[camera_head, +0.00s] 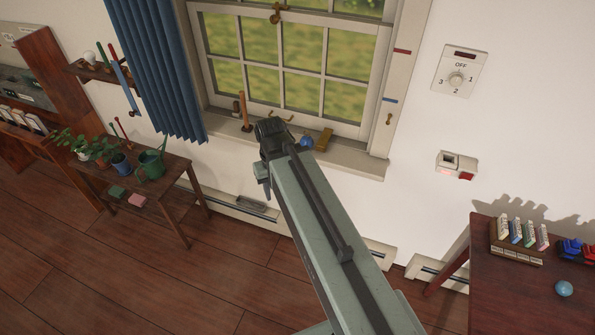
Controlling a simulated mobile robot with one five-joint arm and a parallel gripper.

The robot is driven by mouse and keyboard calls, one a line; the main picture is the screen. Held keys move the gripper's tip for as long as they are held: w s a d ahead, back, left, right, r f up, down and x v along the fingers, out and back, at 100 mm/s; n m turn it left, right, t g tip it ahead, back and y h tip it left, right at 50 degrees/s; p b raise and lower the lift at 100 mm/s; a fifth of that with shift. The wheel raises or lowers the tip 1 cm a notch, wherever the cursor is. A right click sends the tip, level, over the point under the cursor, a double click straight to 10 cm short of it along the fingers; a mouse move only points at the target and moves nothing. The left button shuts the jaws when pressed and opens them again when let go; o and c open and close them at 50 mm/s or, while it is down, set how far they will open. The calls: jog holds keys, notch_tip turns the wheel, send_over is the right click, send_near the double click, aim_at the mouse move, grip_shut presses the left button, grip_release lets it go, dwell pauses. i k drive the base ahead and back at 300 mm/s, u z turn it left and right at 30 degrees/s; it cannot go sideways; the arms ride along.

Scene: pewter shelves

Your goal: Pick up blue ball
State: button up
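A blue ball (306,142) sits on the windowsill (345,161), just right of the end of my arm. A second, lighter blue ball (564,288) lies on the brown table at the far right. My arm reaches up from the bottom right towards the window. My gripper (270,130) is at its far end, in front of the sill and left of the darker blue ball. Its fingers do not show clearly, so I cannot tell whether they are open, or whether they touch anything.
The right table (500,290) holds a rack of coloured items (518,238). A plant bench (180,180) stands left, beside a blue curtain (155,65). Floor between them is clear.

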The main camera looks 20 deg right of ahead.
aim_at(306, 139)
jog(key=z, duration=0.7)
jog(key=k, duration=0.25)
jog(key=u, duration=1.85)
jog(key=i, duration=1.5)
jog(key=z, duration=0.3)
